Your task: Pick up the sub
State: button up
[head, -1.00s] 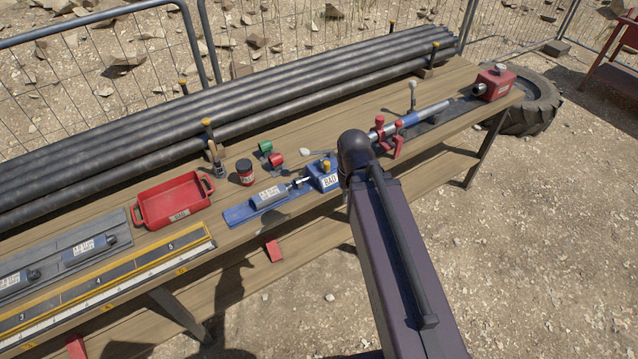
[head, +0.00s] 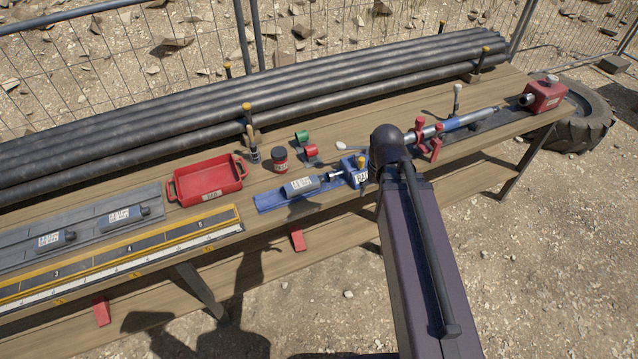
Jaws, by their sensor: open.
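Several grey cylinders with white labels could be the sub; I cannot read the labels. One grey cylinder (head: 300,187) lies on a blue plate on the bench, its thin shiny end pointing right at a blue block (head: 353,170). Two more, a left cylinder (head: 57,239) and a right cylinder (head: 122,217), lie on a grey mat (head: 85,213) at the left. My arm rises from the bottom right, and its dark rounded joint covers part of the bench beside the blue block. My gripper is not visible.
The wooden bench (head: 425,112) carries long dark pipes (head: 290,85) along its back. A rod with red clamps (head: 436,147) runs right to a red box (head: 545,93).

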jog(key=w+a+f+m+b, duration=0.3)
jog(key=w+a+m, duration=0.3)
jog(key=w+a, duration=0.4)
jog(key=m+b, duration=0.2)
jog(key=m, duration=0.4)
send_over(303, 183)
notch_tip(303, 183, down, 3)
jog(key=shift+s+a+r+t, duration=0.2)
jog(key=shift+s+r+t, duration=0.05)
jog(key=shift+s+t, duration=0.05)
jog(key=shift+f+b, duration=0.2)
jog(key=shift+b, duration=0.15)
notch_tip(303, 183, down, 8)
jog(key=b, duration=0.8)
jog(key=shift+w+f, duration=0.15)
jog(key=shift+w+d+f+b, duration=0.1)
jog(key=shift+w+f+b, duration=0.05)
jog(key=shift+f+b, duration=1.2)
jog(key=shift+w+f+b, duration=0.1)
jog(key=shift+f+b, duration=1.15)
jog(key=shift+b, duration=0.15)
jog(key=shift+c, duration=0.2)
